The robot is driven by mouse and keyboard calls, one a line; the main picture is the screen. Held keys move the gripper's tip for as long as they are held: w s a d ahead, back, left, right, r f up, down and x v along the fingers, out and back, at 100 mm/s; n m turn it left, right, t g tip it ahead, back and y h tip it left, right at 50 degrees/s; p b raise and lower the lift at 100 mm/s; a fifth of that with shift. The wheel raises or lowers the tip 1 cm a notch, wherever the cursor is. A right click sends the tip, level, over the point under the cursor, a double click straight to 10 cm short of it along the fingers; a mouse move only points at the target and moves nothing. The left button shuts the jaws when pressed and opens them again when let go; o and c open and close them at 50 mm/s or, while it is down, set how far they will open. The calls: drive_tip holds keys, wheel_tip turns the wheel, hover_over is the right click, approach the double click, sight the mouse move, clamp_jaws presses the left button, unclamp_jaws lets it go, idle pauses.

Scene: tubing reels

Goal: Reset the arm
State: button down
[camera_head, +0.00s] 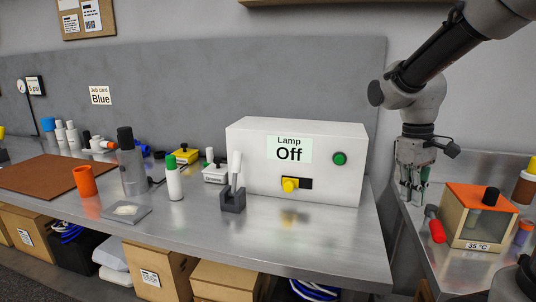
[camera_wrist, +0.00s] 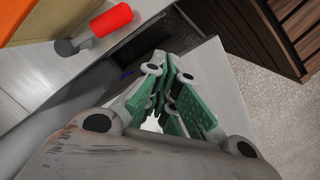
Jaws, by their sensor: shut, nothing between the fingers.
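My gripper (camera_head: 412,190) hangs fingers-down at the right in the head view, over the gap between the long bench and the side bench. It is shut and empty. In the wrist view its green-padded fingers (camera_wrist: 168,92) meet near the middle of the picture. My arm comes down from the upper right in the head view and bends at a joint above the gripper. Nothing is held, and the gripper appears apart from the things around it.
A white lamp box (camera_head: 320,190) reading "Off" stands left of my gripper. A red-handled tool (camera_head: 436,226) and an orange-topped 35 °C box (camera_head: 478,222) are close on the right. The red handle shows in the wrist view (camera_wrist: 111,19). Bottles and cups crowd the long bench (camera_head: 300,240).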

drive_tip(key=s+r+m+t, duration=0.2)
drive_tip(key=s, duration=0.4)
drive_tip(key=s+d+r+m+t+y, duration=0.1)
drive_tip(key=s+r+m+t, duration=0.1)
drive_tip(key=s, duration=0.5)
drive_tip(key=shift+d+r+m+t, duration=0.15)
drive_tip(key=shift+r+m+t, duration=0.25)
drive_tip(key=shift+r+t, duration=0.2)
idle(0.9)
